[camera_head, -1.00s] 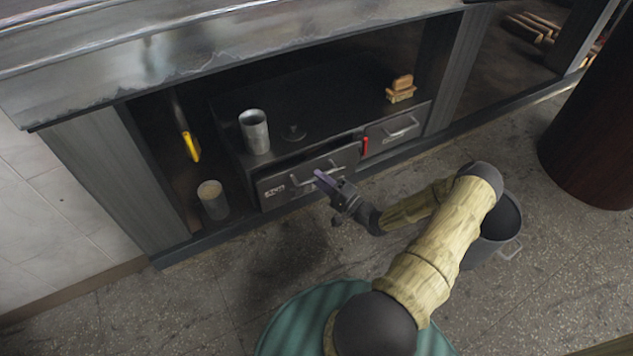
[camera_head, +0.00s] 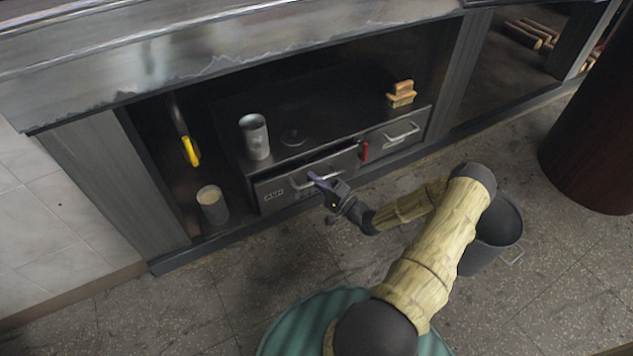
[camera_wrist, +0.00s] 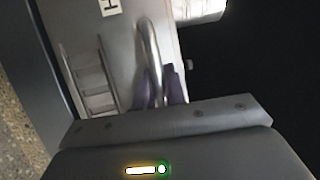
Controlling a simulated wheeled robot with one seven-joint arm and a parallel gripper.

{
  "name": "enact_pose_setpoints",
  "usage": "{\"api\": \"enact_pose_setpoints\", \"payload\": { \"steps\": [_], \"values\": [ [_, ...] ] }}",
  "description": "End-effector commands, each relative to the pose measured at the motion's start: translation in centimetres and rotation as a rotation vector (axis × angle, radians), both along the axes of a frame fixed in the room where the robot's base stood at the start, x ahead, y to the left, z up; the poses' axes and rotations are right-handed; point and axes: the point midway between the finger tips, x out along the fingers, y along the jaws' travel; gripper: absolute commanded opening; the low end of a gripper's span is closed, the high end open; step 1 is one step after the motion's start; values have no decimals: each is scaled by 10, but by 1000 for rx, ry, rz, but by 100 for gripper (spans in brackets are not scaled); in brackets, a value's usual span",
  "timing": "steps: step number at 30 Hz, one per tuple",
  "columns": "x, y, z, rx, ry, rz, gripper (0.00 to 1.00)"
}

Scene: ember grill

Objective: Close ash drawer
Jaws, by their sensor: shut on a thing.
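The ash drawer (camera_head: 276,195) is the left one of two drawers in the low dark metal box under the grill. A dark gap shows above its front, so it stands slightly out. In the wrist view its grey front (camera_wrist: 120,45) shows a label and a slotted vent. My gripper (camera_head: 314,178) is at the drawer's bar handle (camera_wrist: 150,45). Its purple fingers (camera_wrist: 158,88) are shut on the handle, one on each side. The fingers hide part of the handle in the head view.
A metal cup (camera_head: 255,137) and a brush (camera_head: 401,93) stand on the box. A red tab (camera_head: 365,151) sits beside the right drawer (camera_head: 395,138). A can (camera_head: 212,205) and a yellow-handled tool (camera_head: 190,150) are at left. A dark pot (camera_head: 482,258) stands on the floor by my arm.

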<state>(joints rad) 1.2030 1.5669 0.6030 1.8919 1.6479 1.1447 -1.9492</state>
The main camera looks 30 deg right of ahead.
Motion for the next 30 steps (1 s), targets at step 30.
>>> {"api": "enact_pose_setpoints", "payload": {
  "steps": [30],
  "values": [
    [37,2,-2,-2,5,0,34]
  ]
}}
